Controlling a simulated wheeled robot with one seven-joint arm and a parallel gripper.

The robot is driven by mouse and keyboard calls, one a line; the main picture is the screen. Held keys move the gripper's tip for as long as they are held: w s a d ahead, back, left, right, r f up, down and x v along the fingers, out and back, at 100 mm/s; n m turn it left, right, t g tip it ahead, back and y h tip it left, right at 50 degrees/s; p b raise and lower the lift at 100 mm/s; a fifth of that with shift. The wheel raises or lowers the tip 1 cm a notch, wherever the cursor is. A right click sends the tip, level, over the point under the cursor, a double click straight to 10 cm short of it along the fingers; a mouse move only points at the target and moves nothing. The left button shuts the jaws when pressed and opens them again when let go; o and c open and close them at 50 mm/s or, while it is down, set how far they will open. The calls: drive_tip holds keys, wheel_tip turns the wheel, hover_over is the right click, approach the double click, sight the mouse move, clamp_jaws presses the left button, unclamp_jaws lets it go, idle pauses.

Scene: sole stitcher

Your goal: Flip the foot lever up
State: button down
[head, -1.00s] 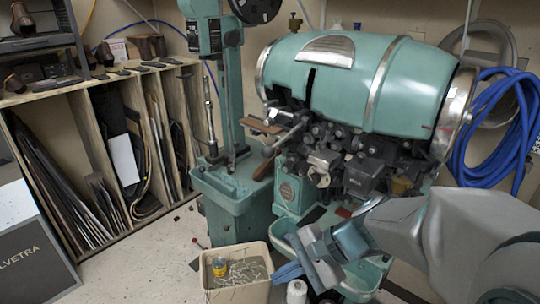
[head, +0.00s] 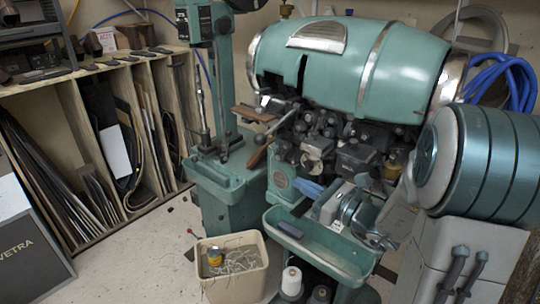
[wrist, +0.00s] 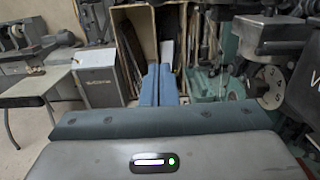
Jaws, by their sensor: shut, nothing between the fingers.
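The teal sole stitcher (head: 350,60) fills the middle of the head view. On its left side are a metal lever with a round knob (head: 259,139), a brown plate (head: 252,113) and a brown wooden handle (head: 260,155). I cannot tell for certain which part is the foot lever. My gripper (head: 306,189) has blue fingers pointing left, just below the machine's head and above the teal tray. In the wrist view its fingers (wrist: 160,80) are together and empty. They appear below and right of the knobbed lever in the head view, apart from it.
A cream bin (head: 230,284) with a yellow can and scraps stands on the floor. A teal tray (head: 320,252) juts out below my gripper. A wooden rack (head: 130,70) stands left, with a grey box (head: 30,250) before it. Thread cones (head: 291,281) stand below the tray.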

drive_tip(key=shift+w+a, duration=0.1)
drive_tip(key=w+a+r+p, duration=0.4)
drive_tip(key=w+a, duration=0.3)
drive_tip(key=shift+w+a+r+p, duration=0.15)
drive_tip(key=shift+a+r+p, duration=0.15)
drive_tip(key=shift+p, duration=0.1)
